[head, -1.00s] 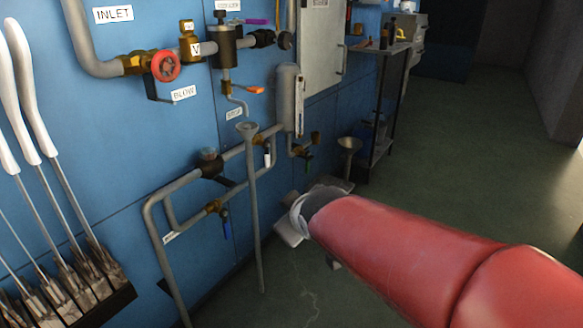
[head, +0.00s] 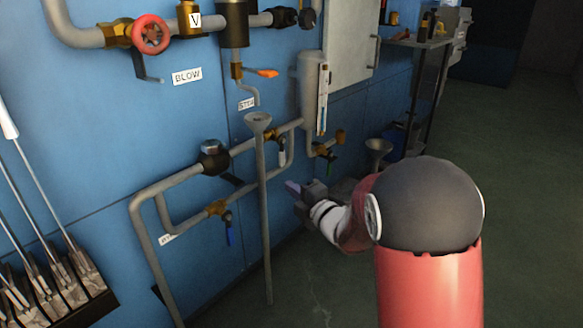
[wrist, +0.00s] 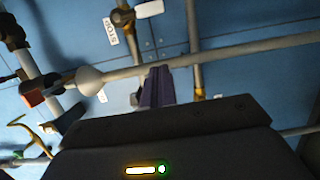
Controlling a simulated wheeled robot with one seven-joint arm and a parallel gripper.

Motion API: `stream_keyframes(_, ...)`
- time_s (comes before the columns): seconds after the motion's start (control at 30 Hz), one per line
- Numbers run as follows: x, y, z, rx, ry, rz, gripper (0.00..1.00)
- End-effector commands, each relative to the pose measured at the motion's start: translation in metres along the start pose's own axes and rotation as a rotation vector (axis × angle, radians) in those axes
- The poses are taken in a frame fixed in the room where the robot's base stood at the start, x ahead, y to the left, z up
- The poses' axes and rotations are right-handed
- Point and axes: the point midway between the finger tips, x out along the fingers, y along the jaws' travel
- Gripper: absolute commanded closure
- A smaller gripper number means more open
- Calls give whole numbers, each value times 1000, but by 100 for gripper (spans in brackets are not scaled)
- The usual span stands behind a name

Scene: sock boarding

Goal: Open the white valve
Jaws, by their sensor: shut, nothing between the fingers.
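The white valve is a brass body with a short white handle (head: 281,157) on the upper pipe loop, right of the standing funnel. The handle hangs down, roughly across the pipe. In the wrist view the white handle (wrist: 150,9) is at the top edge, partly cut off, beside a STOP label (wrist: 110,31). My gripper (head: 291,187) is below and slightly right of the handle in the head view, apart from it. Its purple fingers (wrist: 157,85) are together and empty, pointing toward the wall pipes.
The funnel (head: 258,119) on a long thin pipe stands close left of my gripper. A blue-handled valve (head: 228,235) is lower left, a green-handled one (head: 331,167) to the right. An orange handle (head: 267,73) and red wheel (head: 151,34) are above. Open floor lies right.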

Motion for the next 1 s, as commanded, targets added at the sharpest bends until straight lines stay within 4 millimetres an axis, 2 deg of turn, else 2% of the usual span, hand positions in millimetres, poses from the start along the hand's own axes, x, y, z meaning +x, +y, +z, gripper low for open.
stream_keyframes(0.23, 0, 0, 0, 1, -1, -1, 100)
stream_keyframes(0.37, 7, 0, 0, 2, -1, -2, 100)
stream_keyframes(0.47, 21, 0, 0, 1, 0, -2, 100)
stream_keyframes(0.87, 104, 0, 0, 2, 0, -1, 100)
stream_keyframes(0.9, 103, 1, 11, 1, -6, -2, 100)
stream_keyframes(1.0, 106, 1, 25, 2, -4, -2, 100)
